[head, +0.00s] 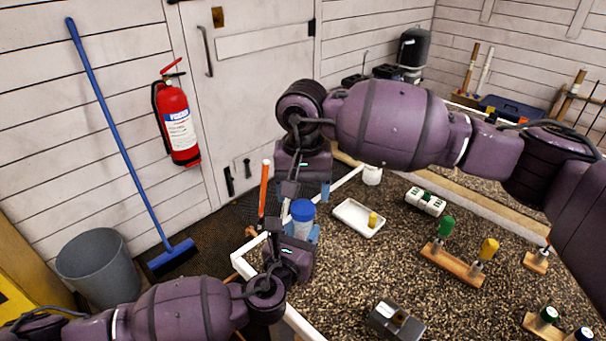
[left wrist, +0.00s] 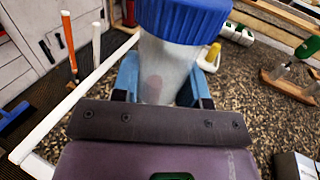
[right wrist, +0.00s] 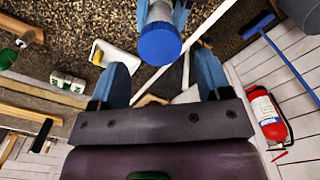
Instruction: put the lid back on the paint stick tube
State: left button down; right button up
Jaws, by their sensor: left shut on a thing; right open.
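The paint stick tube (left wrist: 168,72) is a pale, see-through cylinder, with a faint pinkish patch on it. It stands roughly upright in the head view (head: 300,228). The blue ribbed lid (left wrist: 184,20) sits at its top end; I cannot tell how tightly it fits. My left gripper (left wrist: 162,88) is shut on the tube below the lid. My right gripper (right wrist: 160,78) is open and empty above. In the right wrist view the lid (right wrist: 159,44) lies just beyond the fingertips, apart from them. In the head view my right gripper (head: 302,190) is partly hidden.
A white tray (head: 345,212) with a small yellow item stands right of the tube on the speckled bench. Wooden holders with green and yellow pieces (head: 450,264) are farther right. A grey block (head: 396,322) lies in front.

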aim_at(303, 207)
jog(key=shift+f, duration=1.95)
